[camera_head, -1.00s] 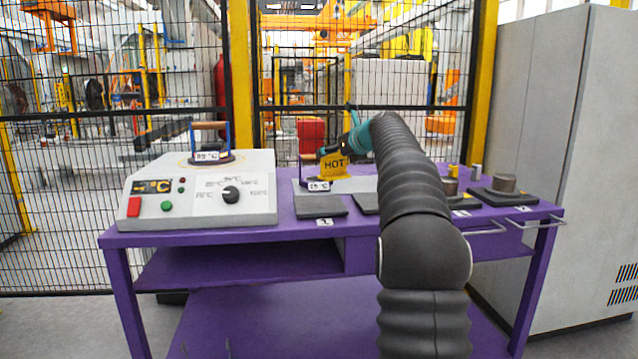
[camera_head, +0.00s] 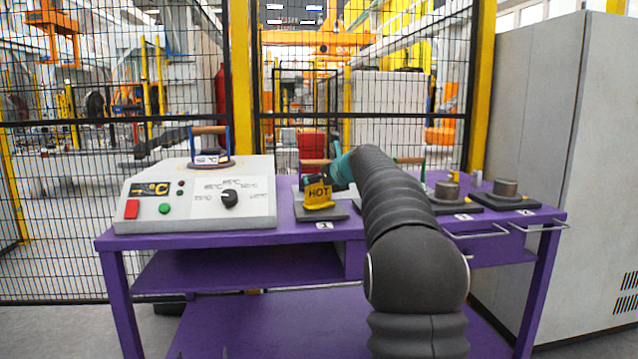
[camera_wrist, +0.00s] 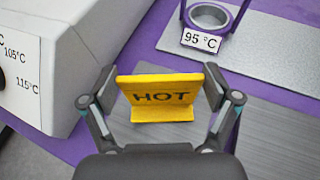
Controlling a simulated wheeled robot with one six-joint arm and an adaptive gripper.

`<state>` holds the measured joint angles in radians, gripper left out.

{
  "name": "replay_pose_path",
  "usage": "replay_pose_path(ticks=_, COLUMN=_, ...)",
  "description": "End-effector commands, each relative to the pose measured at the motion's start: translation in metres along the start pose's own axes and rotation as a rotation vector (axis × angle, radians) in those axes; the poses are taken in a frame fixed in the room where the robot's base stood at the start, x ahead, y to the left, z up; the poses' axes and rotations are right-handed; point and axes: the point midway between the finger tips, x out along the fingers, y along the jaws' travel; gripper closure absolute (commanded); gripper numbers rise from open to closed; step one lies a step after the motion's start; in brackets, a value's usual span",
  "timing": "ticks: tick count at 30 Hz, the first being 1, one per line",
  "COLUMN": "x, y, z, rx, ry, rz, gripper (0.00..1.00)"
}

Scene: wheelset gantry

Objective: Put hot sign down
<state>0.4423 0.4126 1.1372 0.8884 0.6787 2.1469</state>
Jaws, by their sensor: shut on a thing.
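The yellow HOT sign (camera_head: 318,194) is upright over the dark square pad (camera_head: 341,211) marked 1, near the front edge of the purple table. In the wrist view the sign (camera_wrist: 161,97) sits between the two fingers of my gripper (camera_wrist: 160,92), with its HOT lettering facing the camera. My gripper is shut on the sign. In the head view, the sign's lower edge appears at the pad's surface; I cannot tell whether it touches. My arm hides part of the table behind it.
A grey control box (camera_head: 200,196) stands left of the pad, close to my gripper. A 95 °C ring holder (camera_wrist: 208,18) stands behind the sign on a grey plate (camera_wrist: 262,55). More pads with metal rings (camera_head: 447,190) lie to the right.

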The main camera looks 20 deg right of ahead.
Motion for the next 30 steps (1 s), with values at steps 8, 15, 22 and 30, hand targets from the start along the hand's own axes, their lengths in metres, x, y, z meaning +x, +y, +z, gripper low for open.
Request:
replay_pose_path(ticks=8, x=0.001, y=0.000, z=-0.003, rx=0.000, ry=0.001, rz=0.000, gripper=0.00)
replay_pose_path(ticks=15, x=0.001, y=0.000, z=-0.003, rx=0.000, ry=0.000, rz=0.000, gripper=0.00)
replay_pose_path(ticks=22, x=-0.013, y=0.000, z=0.001, rx=0.000, ry=-0.001, rz=-0.002, gripper=0.00)
replay_pose_path(ticks=30, x=-0.066, y=0.000, z=0.000, rx=0.000, ry=-0.001, rz=-0.002, gripper=0.00)
